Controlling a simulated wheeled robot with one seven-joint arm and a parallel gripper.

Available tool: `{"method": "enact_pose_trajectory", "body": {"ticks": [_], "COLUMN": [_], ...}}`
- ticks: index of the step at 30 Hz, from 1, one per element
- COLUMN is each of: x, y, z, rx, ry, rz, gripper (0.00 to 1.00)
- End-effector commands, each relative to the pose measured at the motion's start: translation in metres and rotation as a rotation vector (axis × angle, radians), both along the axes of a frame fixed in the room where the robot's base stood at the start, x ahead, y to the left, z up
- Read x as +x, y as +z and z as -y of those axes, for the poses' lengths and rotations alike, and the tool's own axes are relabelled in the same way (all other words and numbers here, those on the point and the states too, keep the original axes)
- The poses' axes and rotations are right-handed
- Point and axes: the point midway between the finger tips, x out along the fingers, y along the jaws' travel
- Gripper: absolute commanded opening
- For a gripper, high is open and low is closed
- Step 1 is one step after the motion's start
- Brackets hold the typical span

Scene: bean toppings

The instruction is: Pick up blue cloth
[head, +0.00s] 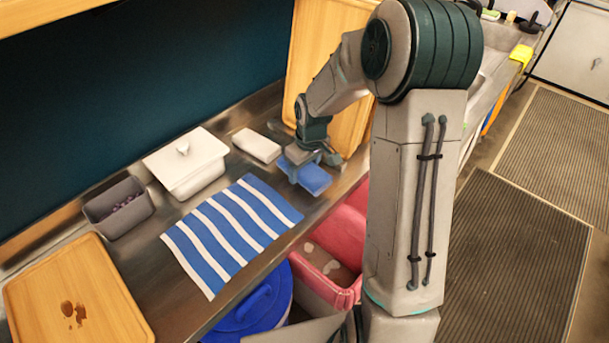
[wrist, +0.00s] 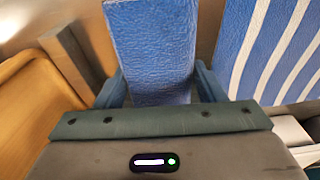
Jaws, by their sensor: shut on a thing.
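The blue cloth (head: 315,179) is a small plain blue piece at my gripper, to the right of the striped cloth in the head view. It also fills the middle of the wrist view (wrist: 150,50). My gripper (head: 300,168) is shut on the blue cloth, with one finger on each side of it. Whether the cloth touches the counter is hard to tell. A larger blue and white striped cloth (head: 232,228) lies flat on the counter and also shows at the right of the wrist view (wrist: 270,50).
A white lidded dish (head: 187,165), a white block (head: 256,146) and a grey bin (head: 120,208) stand along the back. A stained wooden board (head: 75,295) lies at left. A tall wooden board (head: 335,75) stands behind my gripper. A red bin (head: 318,268) and blue lidded bin (head: 250,305) are below the edge.

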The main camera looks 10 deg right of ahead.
Motion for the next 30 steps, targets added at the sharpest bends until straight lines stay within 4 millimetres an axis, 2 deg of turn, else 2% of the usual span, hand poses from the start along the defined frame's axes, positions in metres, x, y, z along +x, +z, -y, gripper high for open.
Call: {"method": "enact_pose_trajectory", "body": {"ticks": [1, 9, 18, 24, 30], "x": [0.001, -0.035, -0.063, -0.072, -0.073], "y": [0.01, 0.042, 0.069, 0.077, 0.078], "z": [0.001, 0.046, 0.08, 0.09, 0.091], "rx": [-0.001, -0.002, -0.002, 0.0, 0.0], "ry": [-0.001, -0.009, -0.003, -0.001, 0.0], "rz": [0.008, 0.004, 0.002, 0.001, 0.0], "gripper": [0.4, 0.4, 0.4, 0.4, 0.4]}}
